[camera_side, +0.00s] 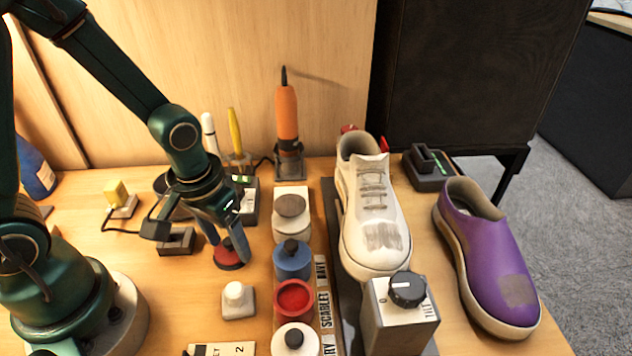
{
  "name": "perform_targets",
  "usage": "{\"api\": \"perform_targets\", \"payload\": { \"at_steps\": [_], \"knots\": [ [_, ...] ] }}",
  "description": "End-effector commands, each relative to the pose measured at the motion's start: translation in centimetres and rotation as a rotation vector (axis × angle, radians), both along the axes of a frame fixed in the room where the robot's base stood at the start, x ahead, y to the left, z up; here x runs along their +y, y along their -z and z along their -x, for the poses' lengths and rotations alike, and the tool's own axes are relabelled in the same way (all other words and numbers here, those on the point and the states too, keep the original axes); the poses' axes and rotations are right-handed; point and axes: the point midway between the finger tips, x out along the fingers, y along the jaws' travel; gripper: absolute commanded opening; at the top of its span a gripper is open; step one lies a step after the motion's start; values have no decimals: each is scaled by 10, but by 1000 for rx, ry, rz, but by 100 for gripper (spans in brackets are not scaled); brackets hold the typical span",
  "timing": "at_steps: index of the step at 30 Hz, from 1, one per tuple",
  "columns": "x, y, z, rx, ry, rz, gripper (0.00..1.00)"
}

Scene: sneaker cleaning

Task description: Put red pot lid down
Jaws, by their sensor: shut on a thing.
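My gripper (229,246) is shut on the red pot lid (228,262), a small red disc with a dark rim. The lid is low over the bare table to the left of the blue pot; I cannot tell whether it touches the wood. The red pot (293,301) stands uncovered, with red paint showing inside, between the blue pot and the white pot. The fingers partly hide the top of the lid.
The blue pot (293,261) and white pot (295,340) have their lids on. A white knob block (238,300) stands just in front of the lid. A white sneaker (374,215), a dial box (400,315) and a purple shoe (490,255) stand to the right.

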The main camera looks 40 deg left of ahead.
Motion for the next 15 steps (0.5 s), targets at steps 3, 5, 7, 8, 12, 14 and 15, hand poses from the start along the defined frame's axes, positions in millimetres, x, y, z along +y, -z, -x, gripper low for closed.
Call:
{"api": "perform_targets", "payload": {
  "at_steps": [3,5,7,8,12,14,15],
  "knots": [
    [0,2,0,2,0,0,14],
    [0,3,0,1,0,0,73],
    [0,2,0,0,0,0,96],
    [0,2,0,0,0,0,96],
    [0,2,0,0,0,0,96],
    [0,2,0,0,0,0,96],
    [0,2,0,0,0,0,96]
  ]
}}
